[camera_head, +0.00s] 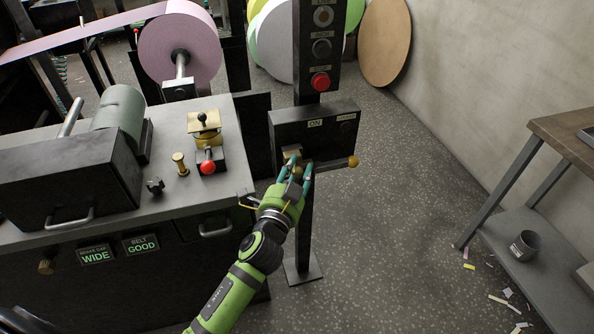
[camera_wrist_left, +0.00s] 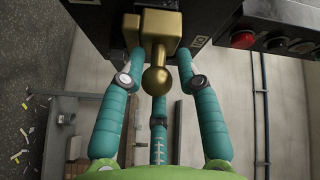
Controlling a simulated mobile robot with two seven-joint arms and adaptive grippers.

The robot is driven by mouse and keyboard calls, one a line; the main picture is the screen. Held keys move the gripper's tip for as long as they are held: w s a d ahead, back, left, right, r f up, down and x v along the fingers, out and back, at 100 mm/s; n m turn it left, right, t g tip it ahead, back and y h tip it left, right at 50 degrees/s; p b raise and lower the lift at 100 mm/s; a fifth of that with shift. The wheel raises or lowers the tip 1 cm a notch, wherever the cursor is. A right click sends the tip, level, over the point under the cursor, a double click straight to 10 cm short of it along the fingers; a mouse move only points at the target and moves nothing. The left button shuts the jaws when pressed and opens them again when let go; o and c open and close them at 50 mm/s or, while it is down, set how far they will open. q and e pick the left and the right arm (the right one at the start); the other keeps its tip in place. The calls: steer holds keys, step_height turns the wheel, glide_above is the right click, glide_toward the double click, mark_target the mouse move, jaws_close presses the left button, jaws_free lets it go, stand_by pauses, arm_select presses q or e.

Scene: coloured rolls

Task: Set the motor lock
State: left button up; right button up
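A black switch box (camera_head: 318,131) on a post carries an "ON" label and a smaller label at its right that I cannot read surely. Brass parts sit on its lower front; a brass knob (camera_head: 353,161) sticks out at the right end. In the left wrist view, a brass block with a ball-ended stem (camera_wrist_left: 157,80) hangs from the dark box. My left gripper (camera_head: 299,168), with teal fingers and a green palm, is at the box front. Its fingertips (camera_wrist_left: 159,62) stand either side of the brass stem, with a gap at the right finger. My right gripper is not in view.
A red button (camera_head: 320,81) and two round controls are on the panel above the box. A grey-topped machine (camera_head: 220,185) with a red-knobbed lever (camera_head: 207,167) stands at the left. A wooden table (camera_head: 566,133) stands at the right. The floor between is mostly clear.

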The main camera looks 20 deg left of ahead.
arm_select(q)
steer(key=shift+f, duration=0.15)
jaws_close()
steer(key=shift+s, duration=0.1)
steer(key=shift+d+f, duration=0.1)
steer(key=shift+d, duration=0.1)
steer(key=w+d+b, duration=0.1)
steer(key=w+d, duration=0.1)
steer(key=d, duration=0.1)
steer(key=shift+w+d+f+b, duration=0.1)
steer(key=shift+w+d+b, duration=0.2)
steer(key=shift+w+b, duration=0.1)
steer(key=shift+d+r, duration=0.15)
steer(key=shift+r, duration=0.05)
